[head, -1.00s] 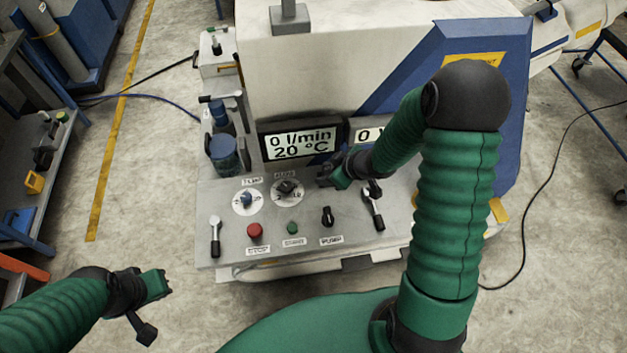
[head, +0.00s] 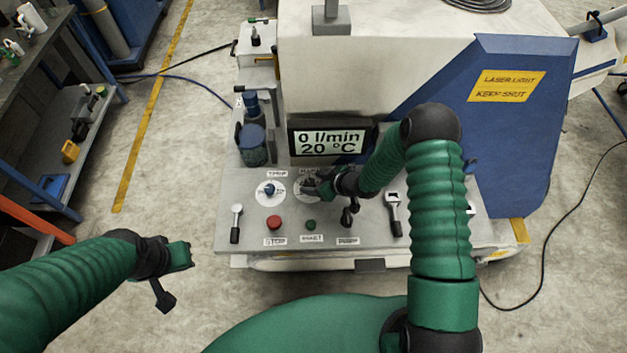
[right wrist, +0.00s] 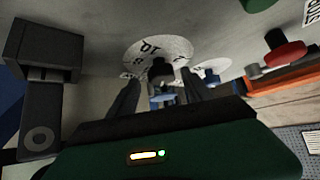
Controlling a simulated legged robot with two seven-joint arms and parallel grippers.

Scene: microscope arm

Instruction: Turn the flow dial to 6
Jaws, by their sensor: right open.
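The flow dial (head: 304,181) is a white scale disc with a dark knob on the grey panel, partly hidden by my right gripper (head: 318,185). In the right wrist view the dial's disc (right wrist: 150,48) and dark knob (right wrist: 161,70) show beyond my right gripper (right wrist: 158,95). Its two fingers are open, one on each side of the knob as seen there; I cannot tell whether they touch it. The display (head: 328,142) reads 0 l/min and 20 °C. My left gripper (head: 186,256) hangs over the floor left of the panel; its jaw opening is unclear.
The temperature dial (head: 270,191) with a blue knob is just left of the flow dial. A red stop button (head: 274,222), a green start button (head: 310,225) and a dark pump switch (head: 347,217) sit in front. Levers (head: 236,223) (head: 394,212) stand at both sides.

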